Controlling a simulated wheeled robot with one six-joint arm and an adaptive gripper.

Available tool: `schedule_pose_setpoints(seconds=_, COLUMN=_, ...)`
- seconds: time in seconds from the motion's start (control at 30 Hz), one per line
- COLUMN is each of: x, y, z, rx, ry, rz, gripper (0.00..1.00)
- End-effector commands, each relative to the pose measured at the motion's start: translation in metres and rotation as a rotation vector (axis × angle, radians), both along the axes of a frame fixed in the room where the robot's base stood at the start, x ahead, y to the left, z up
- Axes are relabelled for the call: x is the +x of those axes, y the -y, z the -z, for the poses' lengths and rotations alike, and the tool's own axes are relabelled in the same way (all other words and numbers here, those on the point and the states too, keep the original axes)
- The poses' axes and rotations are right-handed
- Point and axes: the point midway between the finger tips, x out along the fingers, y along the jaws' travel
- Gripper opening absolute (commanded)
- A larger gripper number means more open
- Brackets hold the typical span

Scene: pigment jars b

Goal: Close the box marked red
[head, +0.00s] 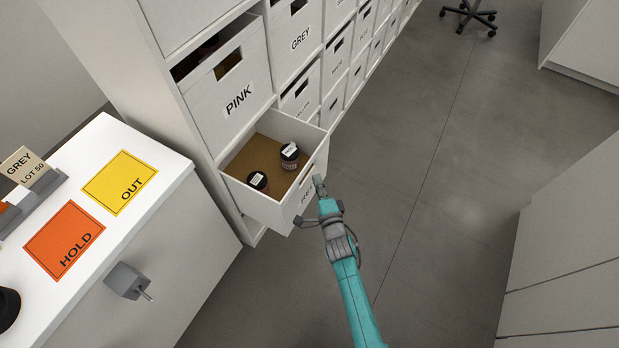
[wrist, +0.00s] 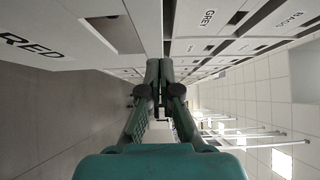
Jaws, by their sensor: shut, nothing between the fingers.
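The box marked red (head: 283,214) is a white drawer-like box pulled out from the lower part of the shelf unit in the head view. Two dark jars with pale lids stand inside it, one jar (head: 289,155) towards the back right and another jar (head: 257,182) at the left. My gripper (head: 319,183) is at the box's front face, beside its label, which it partly covers. Whether it touches the front cannot be told. In the wrist view the RED front (wrist: 40,48) shows at the left, and my gripper (wrist: 159,68) is shut and empty.
The shelf unit holds other closed boxes, including the pink box (head: 228,85) above and the grey box (head: 296,37). A white counter (head: 130,225) with a yellow OUT mat (head: 119,182) and orange HOLD mat (head: 64,240) stands left. The floor (head: 440,170) right of the box is clear.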

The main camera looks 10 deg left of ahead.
Motion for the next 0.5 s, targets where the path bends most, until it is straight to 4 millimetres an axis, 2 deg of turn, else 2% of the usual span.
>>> schedule_pose_setpoints(seconds=0.2, x=0.006, y=-0.019, z=0.0, rx=0.001, ry=0.0, rz=-0.001, gripper=0.0)
schedule_pose_setpoints(seconds=0.5, x=0.01, y=-0.028, z=0.0, rx=-0.001, ry=-0.002, rz=0.0, gripper=0.0)
